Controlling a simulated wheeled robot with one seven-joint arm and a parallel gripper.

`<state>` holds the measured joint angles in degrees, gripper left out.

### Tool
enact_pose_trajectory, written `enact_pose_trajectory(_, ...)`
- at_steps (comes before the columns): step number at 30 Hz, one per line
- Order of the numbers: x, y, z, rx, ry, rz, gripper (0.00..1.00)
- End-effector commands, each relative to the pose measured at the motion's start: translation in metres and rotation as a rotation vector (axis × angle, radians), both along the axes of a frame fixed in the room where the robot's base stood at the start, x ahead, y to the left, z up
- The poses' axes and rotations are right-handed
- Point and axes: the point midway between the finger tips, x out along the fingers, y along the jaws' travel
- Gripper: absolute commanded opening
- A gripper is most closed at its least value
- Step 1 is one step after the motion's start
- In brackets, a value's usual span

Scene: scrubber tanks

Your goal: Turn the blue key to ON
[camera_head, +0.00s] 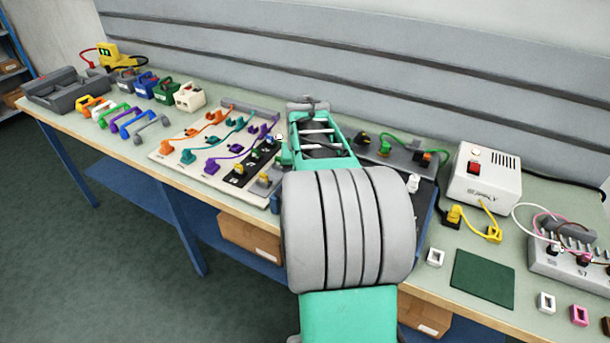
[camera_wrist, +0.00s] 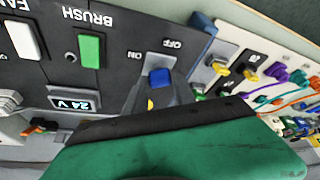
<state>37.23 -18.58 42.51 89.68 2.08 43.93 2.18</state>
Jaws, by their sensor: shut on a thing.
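The blue key (camera_wrist: 159,77) shows in the wrist view on a dark panel (camera_wrist: 115,70), just below the ON and OFF labels, which appear upside down. My gripper (camera_wrist: 161,88) comes in from the bottom, its grey fingers close around the key and shut on it. Part of the key is hidden by the fingers, and I cannot tell exactly which label it points at. In the head view my arm covers the key and my gripper.
Beside the key, the panel has a green BRUSH switch (camera_wrist: 91,51), a white switch (camera_wrist: 21,39) and a 24 V display (camera_wrist: 75,103). A board with coloured cables (camera_head: 210,150) stands left of my arm. A white supply box (camera_head: 485,176) stands to the right.

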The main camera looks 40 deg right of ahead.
Motion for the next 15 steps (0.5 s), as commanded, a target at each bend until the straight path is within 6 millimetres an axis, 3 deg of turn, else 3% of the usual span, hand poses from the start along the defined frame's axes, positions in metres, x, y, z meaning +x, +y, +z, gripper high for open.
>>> enact_pose_trajectory(9,-0.0002,-0.0003,0.0004,0.0,0.0,-0.004,0.0)
enact_pose_trajectory(10,-0.0003,-0.0004,0.0004,0.0,0.0,-0.004,0.32)
enact_pose_trajectory(15,-0.0002,-0.0004,0.0003,0.0,0.0,-0.003,0.46)
